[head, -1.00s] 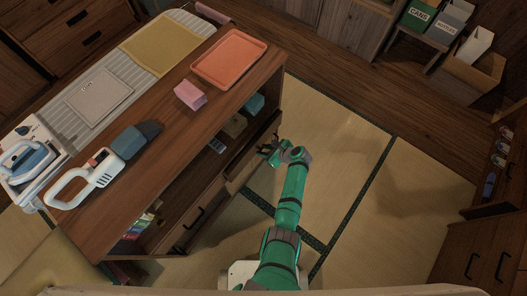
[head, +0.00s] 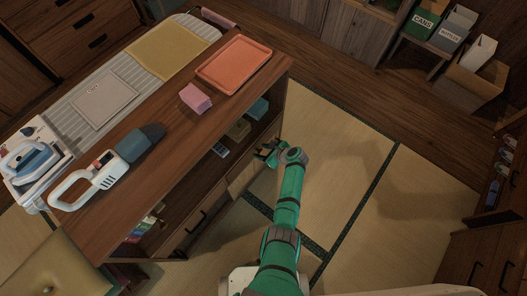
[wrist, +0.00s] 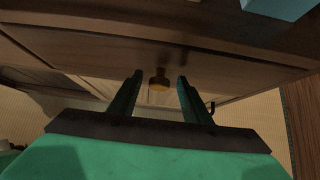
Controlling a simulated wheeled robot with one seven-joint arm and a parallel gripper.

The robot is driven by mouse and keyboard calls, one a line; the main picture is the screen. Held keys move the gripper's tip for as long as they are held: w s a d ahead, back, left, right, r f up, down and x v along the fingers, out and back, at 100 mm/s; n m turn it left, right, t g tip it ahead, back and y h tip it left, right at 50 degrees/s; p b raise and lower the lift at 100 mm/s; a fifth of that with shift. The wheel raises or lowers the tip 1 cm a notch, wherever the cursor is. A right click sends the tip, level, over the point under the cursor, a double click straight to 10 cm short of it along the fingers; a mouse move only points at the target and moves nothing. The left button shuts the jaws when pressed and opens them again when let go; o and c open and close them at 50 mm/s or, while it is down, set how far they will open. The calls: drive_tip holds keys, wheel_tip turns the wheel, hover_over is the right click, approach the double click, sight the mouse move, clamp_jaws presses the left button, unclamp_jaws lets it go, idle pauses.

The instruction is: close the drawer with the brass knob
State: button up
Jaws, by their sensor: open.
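The drawer with the brass knob is in the long wooden cabinet; its front (wrist: 105,53) spans the wrist view and looks flush or nearly flush with the cabinet. My gripper (head: 266,153) is open in front of the cabinet's right part in the head view, with the fingers pointing at the drawer front. The fingers do not grip the knob, and I cannot tell whether the tips touch the wood. In the head view the knob is hidden by my gripper.
Another drawer with a dark handle (head: 195,222) is to the left. The tatami floor (head: 335,150) to the right is clear.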

drive_tip(key=v, duration=1)
drive_tip(key=shift+d+r, duration=0.25)
drive_tip(key=shift+r, duration=0.1)
drive_tip(key=shift+s+f, duration=0.1)
drive_tip(key=shift+s, duration=0.05)
